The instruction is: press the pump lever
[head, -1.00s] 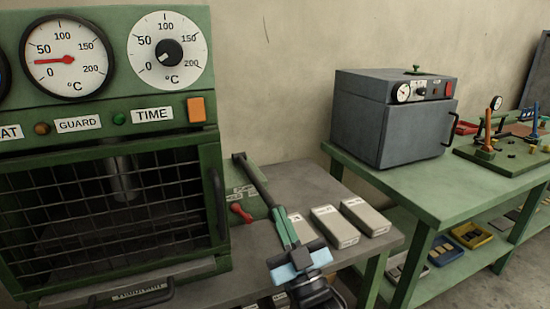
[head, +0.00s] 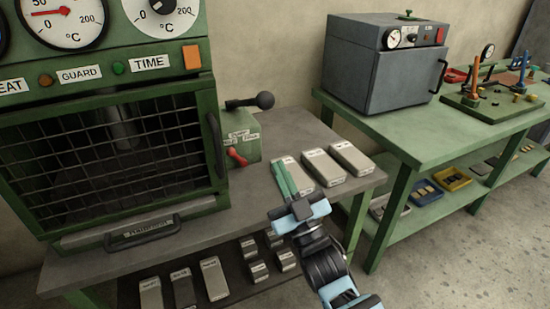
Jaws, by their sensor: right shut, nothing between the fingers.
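The pump lever (head: 250,102) is a short dark bar with a black ball at its end. It sits on top of the green pump box (head: 240,140), beside the press, and points right with the ball slightly raised. A small red handle (head: 237,157) is on the front of the box. My right gripper (head: 285,175) has green fingers, shut with nothing between them. It is below and to the right of the lever, apart from it, in front of the pale blocks. My left gripper is not in view.
The green press (head: 212,160) with a barred guard (head: 120,150) stands at the left. Pale labelled blocks (head: 322,167) lie on the grey table (head: 285,125) right of the pump. A grey oven (head: 380,65) stands on the green bench (head: 400,125). Several blocks sit on the lower shelf.

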